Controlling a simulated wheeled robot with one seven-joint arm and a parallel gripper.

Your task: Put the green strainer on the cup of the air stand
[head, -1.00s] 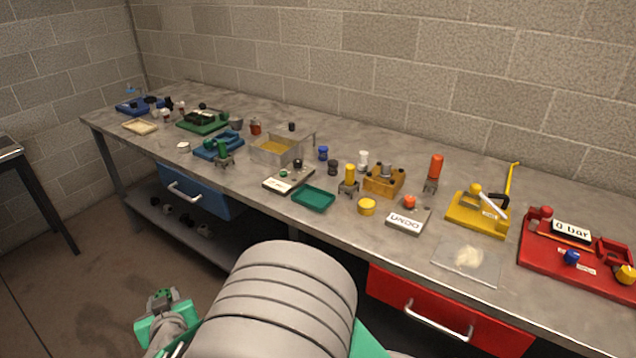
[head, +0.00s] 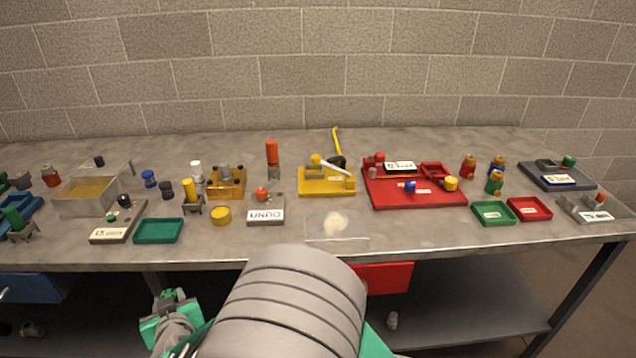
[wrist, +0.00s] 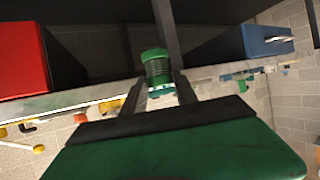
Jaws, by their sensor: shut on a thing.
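The green strainer (wrist: 157,68), a small ribbed green cylinder with a cap, sits between the two dark fingers of my gripper (wrist: 158,82) in the wrist view. My gripper is shut on it. In the head view my gripper (head: 168,302) is low at the left, in front of the bench and apart from it. A red board (head: 415,196) with a sign that seems to read "bar" stands right of centre on the bench and looks like the air stand. It carries red, blue and yellow parts; I cannot tell which is its cup.
The grey bench (head: 320,238) runs across the view. Near its front edge are a teal tray (head: 158,231), an UNDO box (head: 265,212) and a clear sheet (head: 350,230). A yellow board (head: 326,184) stands left of the red board. A red drawer (head: 384,277) sticks out below the bench.

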